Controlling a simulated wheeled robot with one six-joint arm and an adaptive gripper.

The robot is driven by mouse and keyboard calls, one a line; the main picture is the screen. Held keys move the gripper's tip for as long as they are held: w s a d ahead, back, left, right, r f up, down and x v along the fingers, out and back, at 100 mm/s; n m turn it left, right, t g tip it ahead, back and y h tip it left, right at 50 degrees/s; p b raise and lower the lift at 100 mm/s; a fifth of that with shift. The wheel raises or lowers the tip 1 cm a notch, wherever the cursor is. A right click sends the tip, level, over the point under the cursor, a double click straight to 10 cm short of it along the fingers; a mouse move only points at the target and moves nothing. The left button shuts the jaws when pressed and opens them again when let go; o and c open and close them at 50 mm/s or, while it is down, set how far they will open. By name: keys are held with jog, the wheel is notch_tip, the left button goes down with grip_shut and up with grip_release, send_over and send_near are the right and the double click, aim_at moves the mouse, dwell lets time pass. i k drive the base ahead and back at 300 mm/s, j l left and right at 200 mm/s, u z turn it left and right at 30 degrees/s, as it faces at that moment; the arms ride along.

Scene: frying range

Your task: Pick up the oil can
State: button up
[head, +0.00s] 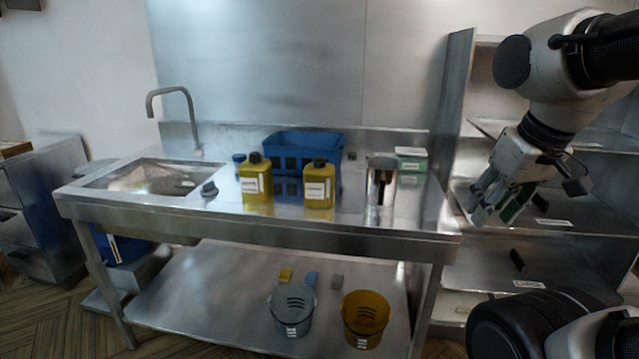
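Two yellow-olive bottles with black caps and pale labels stand upright on the steel sink counter, the left bottle (257,182) and the right bottle (319,187). A shiny metal container (381,188) stands to their right. I cannot read the labels, so I cannot tell which of these is the oil can. My gripper (482,208) hangs at the right, in front of the shelf unit and apart from all three, with its fingers pointing down. A green item (519,203) shows by the fingers; I cannot tell whether it is held or lies behind them.
A blue basket (302,146) stands behind the bottles. A green-white box (411,159) is at the counter's right back. A sink basin (150,179) and faucet (175,92) are at left. A grey bucket (291,312) and yellow bucket (366,318) are on the lower shelf.

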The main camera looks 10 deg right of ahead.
aim_at(318, 177)
jog(key=i+l+u, duration=0.15)
jog(key=l+u, duration=0.25)
jog(key=l, duration=0.25)
jog(key=l+u, duration=0.35)
jog(key=l, duration=0.3)
jog(key=l+u, duration=0.4)
jog(key=l, duration=0.25)
jog(key=i+l, duration=0.2)
jog(key=l, duration=0.15)
